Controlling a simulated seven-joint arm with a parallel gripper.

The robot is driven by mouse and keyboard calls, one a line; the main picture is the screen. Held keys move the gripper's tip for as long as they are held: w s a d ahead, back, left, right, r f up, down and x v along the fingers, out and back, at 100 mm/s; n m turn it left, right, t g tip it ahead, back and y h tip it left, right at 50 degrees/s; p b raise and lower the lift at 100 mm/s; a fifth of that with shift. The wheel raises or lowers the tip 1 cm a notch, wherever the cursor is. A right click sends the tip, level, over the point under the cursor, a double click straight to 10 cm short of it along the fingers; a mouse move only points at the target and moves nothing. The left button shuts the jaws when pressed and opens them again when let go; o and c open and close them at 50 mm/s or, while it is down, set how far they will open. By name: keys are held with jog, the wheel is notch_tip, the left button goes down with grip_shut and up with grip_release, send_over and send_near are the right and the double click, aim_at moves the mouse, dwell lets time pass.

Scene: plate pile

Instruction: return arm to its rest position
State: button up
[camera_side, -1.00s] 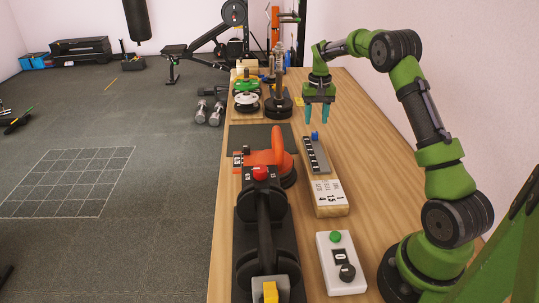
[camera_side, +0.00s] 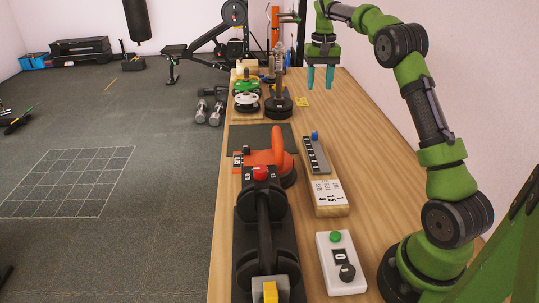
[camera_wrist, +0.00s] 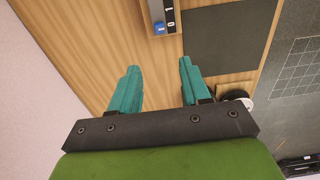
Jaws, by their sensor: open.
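My gripper (camera_side: 320,86) is open and empty, raised above the far part of the wooden table (camera_side: 355,150). Its two teal fingers point down and stand apart. In the wrist view my gripper (camera_wrist: 158,66) has only bare wood between its fingers. To its left in the side view stands a dark plate pile (camera_side: 279,107) on an upright post. My gripper is apart from it and touches nothing.
Green and white plates (camera_side: 246,97) sit left of the post. An orange kettlebell-like handle (camera_side: 280,145), a slider strip (camera_side: 315,155), a counter block (camera_side: 328,197), a button box (camera_side: 341,262) and a dumbbell on a black stand (camera_side: 266,230) lie nearer.

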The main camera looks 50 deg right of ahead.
jog(key=s+a+n+t, duration=0.1)
jog(key=s+a+t, duration=0.1)
jog(key=s+a, duration=0.5)
jog(key=s+a+r+n+t+y, duration=0.1)
jog(key=s+a+n+t, duration=0.1)
jog(key=s+a, duration=0.5)
jog(key=s+a+r+n+t+y, duration=0.1)
jog(key=s+a, duration=0.7)
jog(key=a, duration=0.8)
jog(key=shift+a+n+t, duration=0.3)
jog(key=shift+n+t, duration=0.2)
jog(key=shift+t, duration=0.6)
jog(key=shift+w, duration=0.1)
